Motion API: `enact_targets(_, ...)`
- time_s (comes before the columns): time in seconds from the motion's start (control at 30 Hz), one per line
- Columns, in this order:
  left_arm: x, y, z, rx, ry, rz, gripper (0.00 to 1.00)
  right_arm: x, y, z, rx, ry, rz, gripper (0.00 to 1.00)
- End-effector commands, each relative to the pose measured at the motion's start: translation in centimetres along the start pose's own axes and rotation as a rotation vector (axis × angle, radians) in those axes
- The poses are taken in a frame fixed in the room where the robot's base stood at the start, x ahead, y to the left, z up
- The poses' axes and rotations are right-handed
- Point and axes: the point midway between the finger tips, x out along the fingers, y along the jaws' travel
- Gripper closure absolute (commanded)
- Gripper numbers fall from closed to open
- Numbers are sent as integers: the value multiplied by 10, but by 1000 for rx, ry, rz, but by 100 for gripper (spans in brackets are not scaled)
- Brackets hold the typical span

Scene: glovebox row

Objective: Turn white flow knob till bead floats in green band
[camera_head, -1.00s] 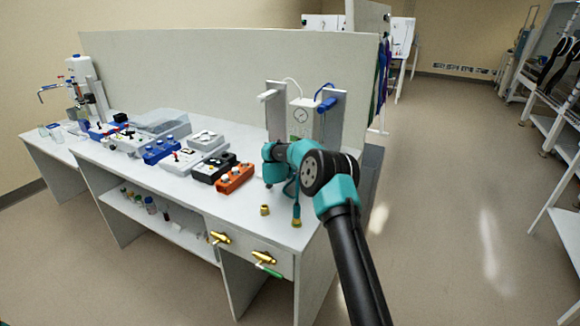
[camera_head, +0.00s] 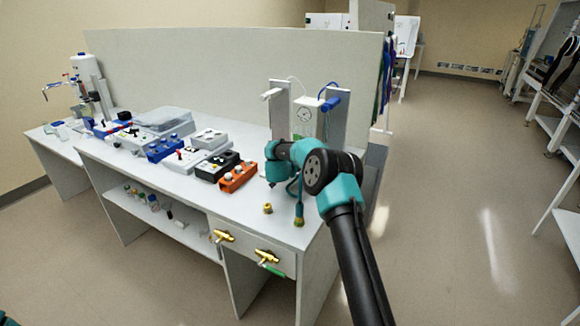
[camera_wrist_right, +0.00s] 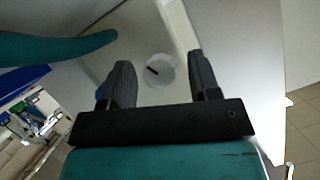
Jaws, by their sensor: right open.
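In the right wrist view a round white knob (camera_wrist_right: 161,76) with a black mark sits on a pale surface. My right gripper (camera_wrist_right: 158,62) is open, with one dark finger on either side of the knob in the picture. I see no contact between fingers and knob. In the head view my right arm's teal wrist is at the bench's right end, in front of a white unit with a round gauge (camera_head: 307,114); it hides the gripper and the knob there. My left gripper is out of view.
Blue, black and orange control boxes (camera_head: 238,177) stand left of my right arm on the white bench (camera_head: 225,205). A small brass fitting (camera_head: 267,208) and a hose end (camera_head: 299,215) are near the front edge. Grey uprights (camera_head: 336,118) stand behind the arm.

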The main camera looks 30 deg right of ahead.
Motion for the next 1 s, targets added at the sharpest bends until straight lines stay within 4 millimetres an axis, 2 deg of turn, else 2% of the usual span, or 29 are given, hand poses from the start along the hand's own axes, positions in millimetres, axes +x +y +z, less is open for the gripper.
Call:
enact_targets(0.17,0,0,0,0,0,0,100,-10,-1,0,-1,0,0,44)
enact_targets(0.37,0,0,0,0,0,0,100,-35,-1,-1,-1,0,-2,44)
enact_targets(1.0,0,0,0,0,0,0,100,-153,0,-1,-1,0,-2,44)
